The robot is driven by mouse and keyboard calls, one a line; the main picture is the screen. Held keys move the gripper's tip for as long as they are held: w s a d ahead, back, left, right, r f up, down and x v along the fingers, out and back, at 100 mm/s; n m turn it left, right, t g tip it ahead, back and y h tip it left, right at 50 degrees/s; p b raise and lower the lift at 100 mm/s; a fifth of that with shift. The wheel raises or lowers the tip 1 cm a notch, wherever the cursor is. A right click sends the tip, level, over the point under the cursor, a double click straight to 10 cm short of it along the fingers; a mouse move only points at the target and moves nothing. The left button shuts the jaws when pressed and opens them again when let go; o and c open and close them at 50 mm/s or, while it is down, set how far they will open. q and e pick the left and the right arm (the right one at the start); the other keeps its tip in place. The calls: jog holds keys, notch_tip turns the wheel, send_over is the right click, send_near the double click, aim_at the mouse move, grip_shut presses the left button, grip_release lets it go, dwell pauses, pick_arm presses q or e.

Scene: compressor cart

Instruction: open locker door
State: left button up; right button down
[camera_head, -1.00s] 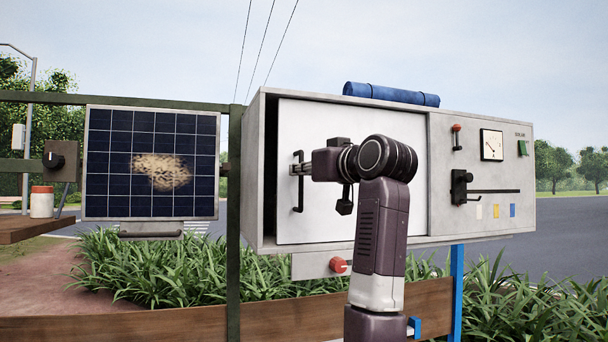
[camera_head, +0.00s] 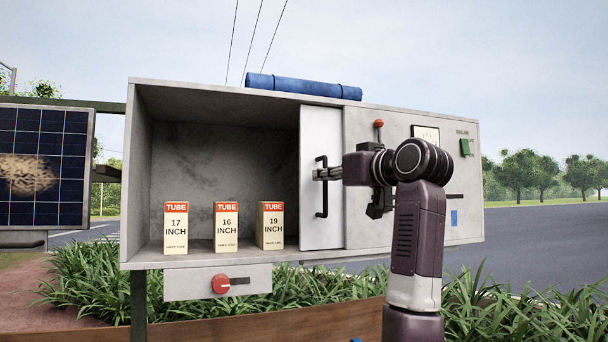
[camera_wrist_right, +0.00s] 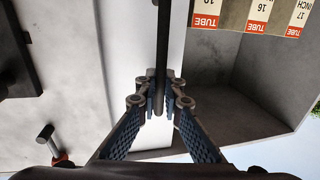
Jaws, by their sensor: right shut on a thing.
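The locker's white sliding door (camera_head: 315,135) is slid to the right, and most of the locker (camera_head: 140,170) stands open. My right gripper (camera_head: 322,174) is shut on the black vertical door handle (camera_head: 321,205). In the right wrist view, the fingers (camera_wrist_right: 160,98) close around the dark handle bar (camera_wrist_right: 163,45), in front of the white door. Inside the locker stand three upright tube boxes, marked 17 inch (camera_head: 175,228), 16 inch (camera_head: 227,228) and 19 inch (camera_head: 270,226). My left gripper is not in view.
A blue roll (camera_head: 303,87) lies on top of the locker. The panel right of the door carries a red-knobbed lever (camera_head: 378,125), a gauge (camera_head: 425,133) and a green switch (camera_head: 466,147). A plate with a red knob (camera_head: 221,284) hangs below. A solar panel (camera_head: 40,165) stands at left.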

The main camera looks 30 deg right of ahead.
jog(key=d, duration=0.3)
jog(key=shift+s+d, duration=0.1)
jog(key=shift+s, duration=0.3)
jog(key=c, duration=2.1)
grip_release()
jog(key=s, duration=1.2)
jog(key=shift+a, duration=0.25)
